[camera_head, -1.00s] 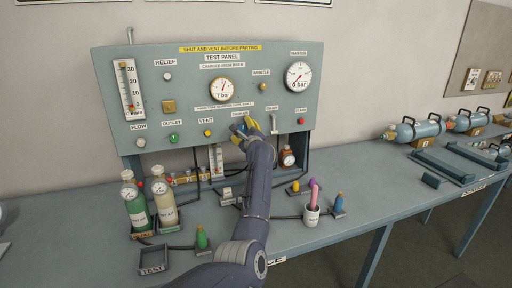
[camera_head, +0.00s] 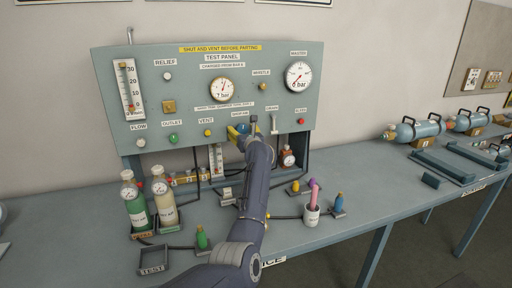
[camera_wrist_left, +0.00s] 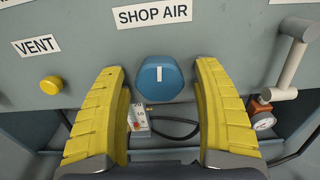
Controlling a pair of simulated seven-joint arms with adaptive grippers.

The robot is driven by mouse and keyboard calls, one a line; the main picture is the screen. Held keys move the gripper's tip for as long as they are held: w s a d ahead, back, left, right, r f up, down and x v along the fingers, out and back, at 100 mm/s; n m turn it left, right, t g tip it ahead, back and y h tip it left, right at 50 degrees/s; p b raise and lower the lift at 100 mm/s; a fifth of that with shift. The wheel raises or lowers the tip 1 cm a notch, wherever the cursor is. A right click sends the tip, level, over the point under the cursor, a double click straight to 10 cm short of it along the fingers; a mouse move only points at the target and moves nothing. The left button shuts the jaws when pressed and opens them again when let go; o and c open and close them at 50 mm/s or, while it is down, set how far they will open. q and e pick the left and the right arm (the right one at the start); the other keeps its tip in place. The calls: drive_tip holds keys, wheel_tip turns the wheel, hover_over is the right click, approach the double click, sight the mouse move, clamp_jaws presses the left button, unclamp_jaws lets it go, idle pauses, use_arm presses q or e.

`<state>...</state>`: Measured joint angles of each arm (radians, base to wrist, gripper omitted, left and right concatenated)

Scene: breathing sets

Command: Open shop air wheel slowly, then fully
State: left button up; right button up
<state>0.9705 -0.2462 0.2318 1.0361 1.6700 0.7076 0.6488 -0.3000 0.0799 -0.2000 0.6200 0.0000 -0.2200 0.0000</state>
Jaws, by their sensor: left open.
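The shop air wheel (camera_wrist_left: 160,78) is a blue knob with a white mark pointing straight up, under the SHOP AIR label (camera_wrist_left: 153,15) on the test panel. My left gripper (camera_wrist_left: 160,85) is open in the left wrist view, with one yellow finger on each side of the wheel and gaps between. In the head view my left gripper (camera_head: 243,132) is at the panel's lower middle, and the wheel (camera_head: 243,127) is partly hidden by it. My right gripper does not show.
The yellow VENT button (camera_wrist_left: 51,85) is left of the wheel and a pale lever (camera_wrist_left: 292,60) is to its right. The test panel (camera_head: 140,85) stands on a bench with green and cream bottles (camera_head: 136,205), a cup (camera_head: 311,215) and hoses. Its dial (camera_head: 221,89) reads near 7 bar.

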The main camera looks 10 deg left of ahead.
use_arm(q)
drive_tip(key=m, duration=0.5)
drive_tip(key=shift+a, duration=0.15)
drive_tip(key=m, duration=0.4)
drive_tip(key=shift+s+r+m, duration=0.1)
drive_tip(key=shift+m, duration=0.2)
drive_tip(key=m, duration=0.5)
drive_tip(key=shift+a+r, duration=0.1)
drive_tip(key=m, duration=0.4)
drive_tip(key=shift+r+m, duration=0.1)
drive_tip(key=shift+m, duration=0.3)
drive_tip(key=m, duration=0.4)
drive_tip(key=shift+r+m, duration=0.1)
drive_tip(key=shift+m, duration=0.3)
drive_tip(key=m, duration=0.4)
drive_tip(key=shift+r+m, duration=0.1)
drive_tip(key=shift+m, duration=0.2)
drive_tip(key=m, duration=0.9)
drive_tip(key=shift+d, duration=0.2)
drive_tip(key=v, duration=1.7)
drive_tip(key=shift+s+d, duration=0.1)
